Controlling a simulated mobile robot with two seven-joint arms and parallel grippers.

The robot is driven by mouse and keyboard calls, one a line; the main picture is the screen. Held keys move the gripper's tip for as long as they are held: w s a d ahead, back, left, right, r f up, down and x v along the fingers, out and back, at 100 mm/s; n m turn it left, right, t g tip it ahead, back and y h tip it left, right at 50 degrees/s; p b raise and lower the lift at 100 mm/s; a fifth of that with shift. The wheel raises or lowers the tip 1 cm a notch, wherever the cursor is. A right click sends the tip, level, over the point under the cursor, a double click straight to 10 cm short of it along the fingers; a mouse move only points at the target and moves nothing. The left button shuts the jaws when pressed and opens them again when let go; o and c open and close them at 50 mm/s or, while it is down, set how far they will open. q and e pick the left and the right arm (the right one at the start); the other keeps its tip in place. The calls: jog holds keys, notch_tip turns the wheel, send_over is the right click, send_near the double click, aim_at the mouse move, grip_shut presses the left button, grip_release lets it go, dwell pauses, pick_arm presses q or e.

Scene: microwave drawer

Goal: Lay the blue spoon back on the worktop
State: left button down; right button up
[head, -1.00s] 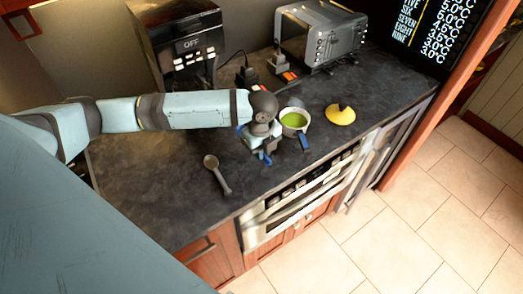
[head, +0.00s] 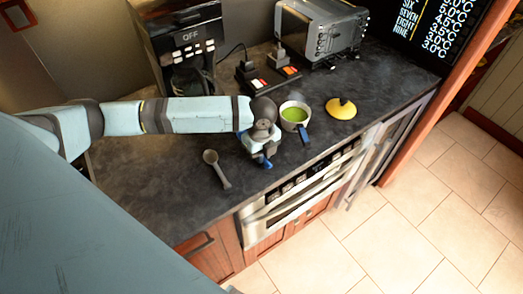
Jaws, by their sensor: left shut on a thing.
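My left gripper (head: 262,158) is over the front part of the dark worktop (head: 150,190), just left of the pot. It points down and is shut on a small blue piece, which I take to be the blue spoon (head: 265,163). Only a little blue shows below the fingers; the rest is hidden by the gripper and wrist. I cannot tell whether it touches the worktop. My right gripper is not in view.
A pot with green contents (head: 294,115) and a blue handle stands right of the gripper. A yellow lid (head: 341,109) lies farther right. A grey ladle (head: 216,169) lies to the left. A coffee machine (head: 187,48) and a toaster (head: 322,36) stand behind. The worktop's left front is clear.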

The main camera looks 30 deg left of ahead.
pick_arm(q)
jog(key=shift+f, duration=0.3)
jog(key=c, duration=1.1)
grip_release()
jog(key=shift+o, duration=0.2)
jog(key=shift+r, duration=0.4)
notch_tip(320, 180, up, 13)
